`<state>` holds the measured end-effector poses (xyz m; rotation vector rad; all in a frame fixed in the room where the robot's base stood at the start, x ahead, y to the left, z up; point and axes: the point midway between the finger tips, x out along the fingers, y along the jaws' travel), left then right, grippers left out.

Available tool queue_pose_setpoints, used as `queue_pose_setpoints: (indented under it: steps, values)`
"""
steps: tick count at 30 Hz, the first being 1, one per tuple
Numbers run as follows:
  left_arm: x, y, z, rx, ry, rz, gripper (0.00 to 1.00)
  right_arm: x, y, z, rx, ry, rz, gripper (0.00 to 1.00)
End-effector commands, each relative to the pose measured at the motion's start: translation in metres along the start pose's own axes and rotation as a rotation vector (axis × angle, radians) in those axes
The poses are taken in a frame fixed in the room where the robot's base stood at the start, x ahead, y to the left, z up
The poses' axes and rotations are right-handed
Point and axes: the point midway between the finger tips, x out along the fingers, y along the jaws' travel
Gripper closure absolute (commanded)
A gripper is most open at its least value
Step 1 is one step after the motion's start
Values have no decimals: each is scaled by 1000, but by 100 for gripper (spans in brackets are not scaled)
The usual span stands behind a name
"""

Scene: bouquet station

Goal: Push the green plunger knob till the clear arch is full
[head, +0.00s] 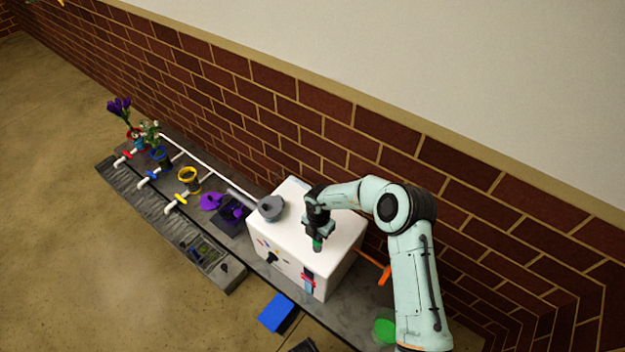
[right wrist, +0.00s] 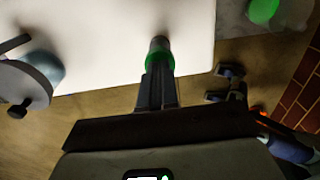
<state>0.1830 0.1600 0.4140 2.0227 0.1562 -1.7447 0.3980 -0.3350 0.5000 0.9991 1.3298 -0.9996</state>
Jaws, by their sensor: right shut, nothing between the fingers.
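The green plunger knob (head: 317,245) shows as a small green patch at the top of the white box (head: 345,232). In the right wrist view the green knob (right wrist: 160,60) has a grey part at its far end, against the white box. My right gripper (head: 318,235) is shut and empty, with its fingertips at the knob. In the right wrist view the shut fingers (right wrist: 157,75) line up with the knob and hide part of it. Whether they touch or press it I cannot tell. I cannot make out the clear arch. My left gripper is not in view.
A grey round funnel-like part (head: 271,207) sits at the box's left. Left of it are a purple piece (head: 210,201), a yellow-rimmed pot (head: 188,176) and flowers. A blue block (head: 277,312) and a green disc (head: 385,330) lie in front and right. A brick wall runs behind.

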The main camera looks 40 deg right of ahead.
Motion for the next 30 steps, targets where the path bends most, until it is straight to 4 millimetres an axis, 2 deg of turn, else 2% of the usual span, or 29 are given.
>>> queue_pose_setpoints:
  steps: [19, 26, 30]
  values:
    - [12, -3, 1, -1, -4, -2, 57, 28, 0, 0, -1, 0, 0, 100]
    - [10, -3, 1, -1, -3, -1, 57, 24, 0, 0, 0, 0, 1, 100]
    - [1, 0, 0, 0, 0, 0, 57, 15, 0, 0, 0, 0, 2, 100]
